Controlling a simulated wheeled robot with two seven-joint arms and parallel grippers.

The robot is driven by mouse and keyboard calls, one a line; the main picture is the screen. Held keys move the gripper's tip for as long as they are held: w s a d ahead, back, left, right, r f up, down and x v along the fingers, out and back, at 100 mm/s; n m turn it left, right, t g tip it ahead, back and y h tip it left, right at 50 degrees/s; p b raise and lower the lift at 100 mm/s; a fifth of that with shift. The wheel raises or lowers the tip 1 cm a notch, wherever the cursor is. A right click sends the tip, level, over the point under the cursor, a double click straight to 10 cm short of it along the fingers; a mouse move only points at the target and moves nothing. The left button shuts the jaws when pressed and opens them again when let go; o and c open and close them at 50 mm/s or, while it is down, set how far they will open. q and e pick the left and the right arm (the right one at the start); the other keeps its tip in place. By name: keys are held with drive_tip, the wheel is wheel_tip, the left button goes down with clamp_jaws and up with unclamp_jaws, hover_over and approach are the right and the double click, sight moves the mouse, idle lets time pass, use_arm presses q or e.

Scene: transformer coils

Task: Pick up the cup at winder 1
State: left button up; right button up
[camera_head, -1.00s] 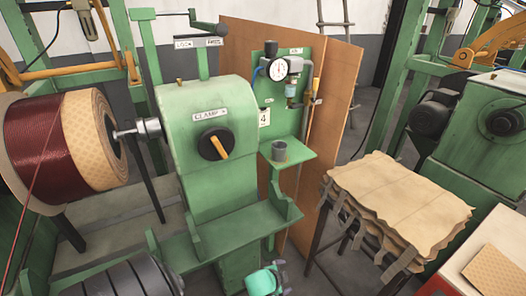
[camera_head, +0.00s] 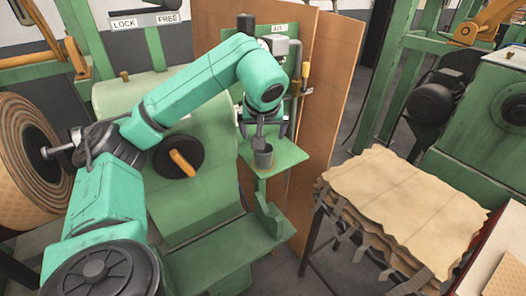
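The small dark grey cup (camera_head: 263,157) stands upright on the green shelf (camera_head: 285,153) of the winder, below the air gauge panel. My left arm reaches in from the lower left across the winder's front. My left gripper (camera_head: 261,142) points down directly above the cup, with its tips at or just over the rim. I cannot tell whether it touches the cup or how far the fingers are spread. The gripper covers part of the cup's rim. My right gripper is not in view.
A brown board (camera_head: 328,90) stands right behind the shelf. The winder's black dial (camera_head: 178,156) is close under my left forearm. A stack of tan sheets (camera_head: 405,205) lies on a stand to the right. A copper coil (camera_head: 25,150) is at the left.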

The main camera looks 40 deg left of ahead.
sight(263, 156)
use_arm(q)
drive_tip(key=p+x, duration=0.1)
drive_tip(key=x, duration=0.6)
drive_tip(key=p+x, duration=0.1)
drive_tip(key=x, duration=0.2)
drive_tip(key=shift+s+d+f+p, duration=0.2)
drive_tip(key=shift+d+f+p, duration=0.05)
drive_tip(key=shift+f+p, duration=0.15)
drive_tip(key=shift+w+a+f, duration=0.1)
drive_tip(key=shift+f, duration=0.2)
drive_tip(key=c, duration=1.3)
drive_tip(key=shift+c, duration=0.2)
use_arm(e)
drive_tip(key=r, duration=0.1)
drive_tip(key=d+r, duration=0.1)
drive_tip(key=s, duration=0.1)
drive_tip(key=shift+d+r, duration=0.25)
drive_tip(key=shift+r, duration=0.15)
